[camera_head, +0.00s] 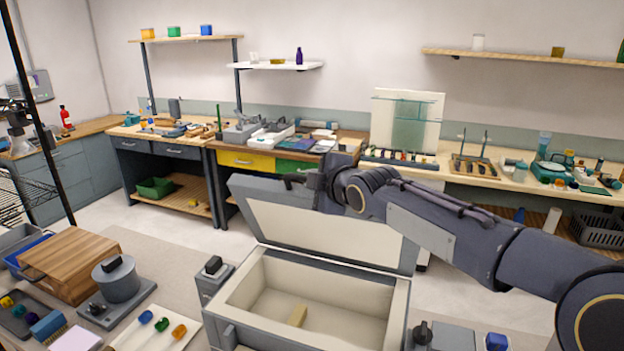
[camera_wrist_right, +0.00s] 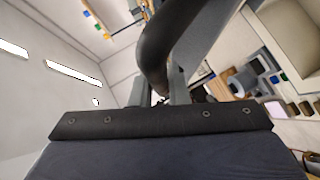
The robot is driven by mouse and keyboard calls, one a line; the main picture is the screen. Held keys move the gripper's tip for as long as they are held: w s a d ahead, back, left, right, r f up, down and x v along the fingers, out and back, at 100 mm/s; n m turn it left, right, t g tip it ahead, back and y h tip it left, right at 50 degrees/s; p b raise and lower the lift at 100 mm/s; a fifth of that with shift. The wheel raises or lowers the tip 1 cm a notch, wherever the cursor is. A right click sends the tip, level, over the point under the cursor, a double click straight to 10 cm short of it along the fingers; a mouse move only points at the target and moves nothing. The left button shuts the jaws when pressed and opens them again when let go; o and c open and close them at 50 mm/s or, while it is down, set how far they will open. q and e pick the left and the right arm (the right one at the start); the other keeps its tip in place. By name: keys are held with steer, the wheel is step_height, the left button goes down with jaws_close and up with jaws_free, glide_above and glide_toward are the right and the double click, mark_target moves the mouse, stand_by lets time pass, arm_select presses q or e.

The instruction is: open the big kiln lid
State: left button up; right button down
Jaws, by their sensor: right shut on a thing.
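The big kiln (camera_head: 305,305) stands open at the front centre, its pale chamber showing. Its lid (camera_head: 330,230) is raised at the back, near upright, with its cream inner face toward me. My right gripper (camera_head: 297,180) is at the lid's top edge, with its arm coming across from the right. In the right wrist view, my right gripper (camera_wrist_right: 158,95) is shut on a dark curved bar (camera_wrist_right: 160,50), which looks like the lid's handle. The handle is hidden in the head view. My left gripper is not in view.
A grey round pot (camera_head: 116,280) and a wooden box (camera_head: 70,262) stand to the left. A workbench (camera_head: 270,150) with tools runs behind the lid.

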steer(key=shift+f, duration=0.2)
steer(key=c, duration=1.4)
jaws_free()
steer(key=shift+s+d+r, duration=0.15)
steer(key=shift+s, duration=0.1)
steer(key=b+v, duration=0.2)
steer(key=v, duration=0.5)
steer(key=shift+s+r, duration=0.1)
